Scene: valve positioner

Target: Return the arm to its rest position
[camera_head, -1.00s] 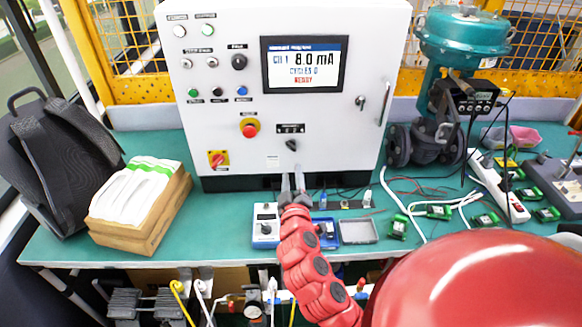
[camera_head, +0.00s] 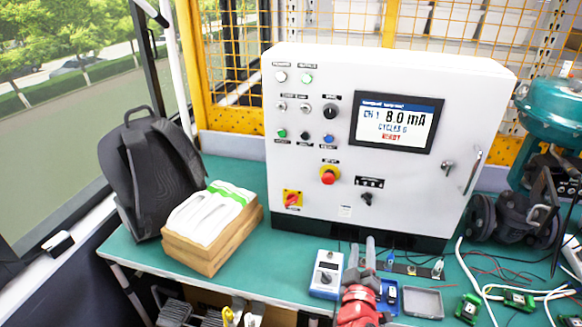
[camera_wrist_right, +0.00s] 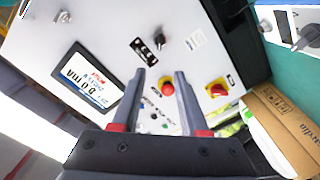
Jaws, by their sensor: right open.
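My right gripper (camera_head: 361,254) comes up from the bottom of the head view, in front of the lower part of the white control cabinet (camera_head: 300,230). Its two grey fingers stand apart with nothing between them. In the right wrist view the open fingers (camera_wrist_right: 163,98) point at the cabinet front (camera_wrist_right: 85,25), with the red emergency button (camera_wrist_right: 167,88) seen between them. The red arm behind the gripper is mine. My left gripper is not in view.
A blue-and-white meter (camera_head: 326,273) and a grey tray (camera_head: 424,303) lie near the gripper. A cardboard box (camera_head: 215,250) and a black backpack (camera_head: 150,175) stand at left. Cables and green boards (camera_head: 469,308) lie at right. A teal valve actuator (camera_head: 552,105) stands at far right.

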